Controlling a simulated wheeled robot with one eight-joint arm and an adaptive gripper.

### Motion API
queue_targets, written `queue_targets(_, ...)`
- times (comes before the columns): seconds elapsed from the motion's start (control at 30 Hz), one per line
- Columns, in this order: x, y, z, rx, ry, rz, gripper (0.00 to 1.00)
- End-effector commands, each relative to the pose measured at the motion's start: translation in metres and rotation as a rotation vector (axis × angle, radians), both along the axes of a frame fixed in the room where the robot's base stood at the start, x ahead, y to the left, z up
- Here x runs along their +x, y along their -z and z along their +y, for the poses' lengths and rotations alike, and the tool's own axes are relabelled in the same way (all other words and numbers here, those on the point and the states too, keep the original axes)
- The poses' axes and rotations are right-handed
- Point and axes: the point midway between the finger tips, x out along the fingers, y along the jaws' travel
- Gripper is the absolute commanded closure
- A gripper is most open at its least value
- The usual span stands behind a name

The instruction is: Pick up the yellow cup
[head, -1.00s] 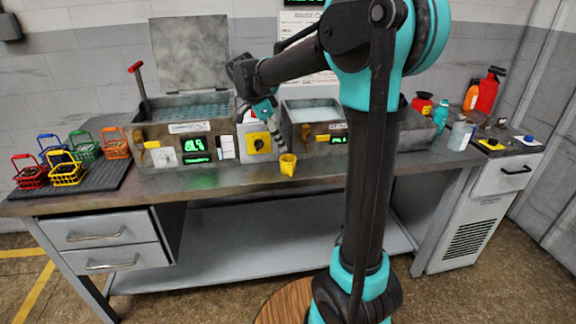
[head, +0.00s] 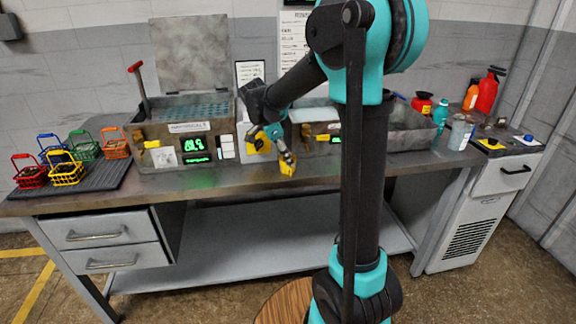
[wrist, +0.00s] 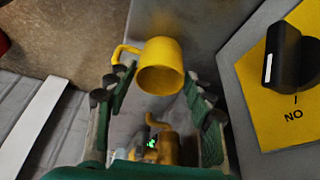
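The yellow cup (head: 287,170) is near the front edge of the workbench, partly hidden behind my gripper in the head view. In the wrist view the yellow cup (wrist: 160,68) shows its round rim towards the camera and its handle on the left. My gripper (head: 283,153) points down at the cup from above. In the wrist view my gripper (wrist: 155,88) is open, with one finger on each side of the cup. The fingers look apart from the cup body; the left fingertip is close to the handle, and I cannot tell if it touches.
Behind the cup is a panel with a yellow plate and black knob (wrist: 290,55). Small coloured baskets (head: 66,174) stand on a dark mat at the left. Bottles and a red extinguisher (head: 487,94) stand at the right. The bench (head: 215,183) front strip is clear.

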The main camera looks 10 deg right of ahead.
Motion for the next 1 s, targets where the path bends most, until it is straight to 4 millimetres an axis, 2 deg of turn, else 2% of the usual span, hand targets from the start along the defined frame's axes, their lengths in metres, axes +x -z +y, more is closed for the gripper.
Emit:
queue_targets(0.03, 0.000, 0.000, 0.000, 0.000, 0.000, 0.000, 0.56)
queue_targets(0.2, 0.000, 0.000, 0.000, 0.000, 0.000, 0.000, 0.77)
queue_targets(0.27, 0.000, 0.000, 0.000, 0.000, 0.000, 0.000, 0.82)
queue_targets(0.53, 0.000, -0.002, 0.000, 0.000, 0.000, 0.000, 0.82)
queue_targets(0.67, 0.000, -0.008, 0.000, 0.000, 0.000, 0.000, 0.82)
queue_targets(0.83, 0.000, -0.031, 0.000, 0.000, 0.000, 0.000, 0.82)
queue_targets(1.0, 0.000, -0.076, 0.000, 0.000, 0.000, 0.000, 0.82)
